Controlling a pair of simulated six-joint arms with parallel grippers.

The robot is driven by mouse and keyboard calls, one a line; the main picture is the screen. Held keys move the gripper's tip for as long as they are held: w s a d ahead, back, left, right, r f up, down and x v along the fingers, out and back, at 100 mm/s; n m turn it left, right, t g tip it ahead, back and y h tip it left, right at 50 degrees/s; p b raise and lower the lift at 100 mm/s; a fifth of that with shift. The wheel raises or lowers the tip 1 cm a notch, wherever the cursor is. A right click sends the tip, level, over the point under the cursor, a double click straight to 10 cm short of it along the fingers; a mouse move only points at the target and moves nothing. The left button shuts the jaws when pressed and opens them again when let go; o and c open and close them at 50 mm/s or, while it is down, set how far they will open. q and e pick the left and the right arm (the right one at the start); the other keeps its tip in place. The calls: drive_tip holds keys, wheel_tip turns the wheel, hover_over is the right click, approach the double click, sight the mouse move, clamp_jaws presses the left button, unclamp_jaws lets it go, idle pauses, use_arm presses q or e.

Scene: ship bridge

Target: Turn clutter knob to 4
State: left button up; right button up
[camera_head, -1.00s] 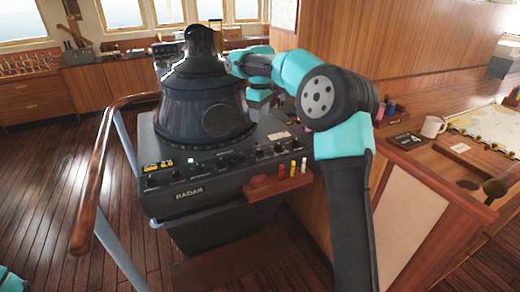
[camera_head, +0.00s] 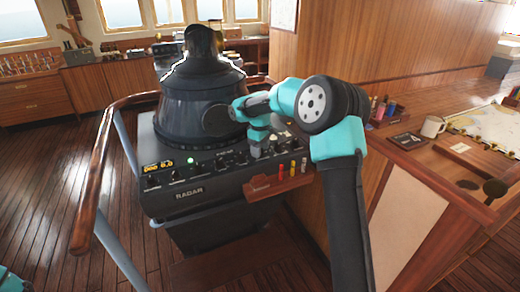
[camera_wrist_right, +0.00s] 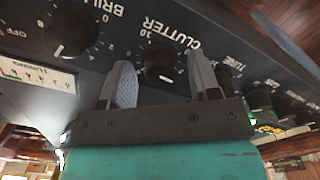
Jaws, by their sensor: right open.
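The radar console (camera_head: 188,196) stands in the middle of the head view, with a row of dark knobs on its front panel. The clutter knob (camera_wrist_right: 160,62) is black, under the CLUTTER lettering in the right wrist view, where the panel appears upside down. I cannot read its exact setting. My right gripper (camera_wrist_right: 161,76) is open, with one finger on each side of this knob; I cannot tell whether they touch it. In the head view the right gripper (camera_head: 258,145) is at the panel's right part and hides knobs there. My left gripper is not in view.
The brilliance knob (camera_wrist_right: 72,32) and the tune knob (camera_wrist_right: 224,75) flank the clutter knob. A small tray (camera_head: 262,188) with coloured markers sits on the panel's front right edge. A wooden handrail (camera_head: 90,190) curves around the console's left side.

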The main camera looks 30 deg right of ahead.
drive_tip(key=shift+f, duration=0.15)
drive_tip(key=shift+c, duration=0.3)
drive_tip(key=c, duration=0.9)
drive_tip(key=shift+m, duration=0.4)
drive_tip(key=m, duration=0.9)
drive_tip(key=shift+m, duration=0.4)
drive_tip(key=o, duration=1)
drive_tip(key=shift+c, duration=0.2)
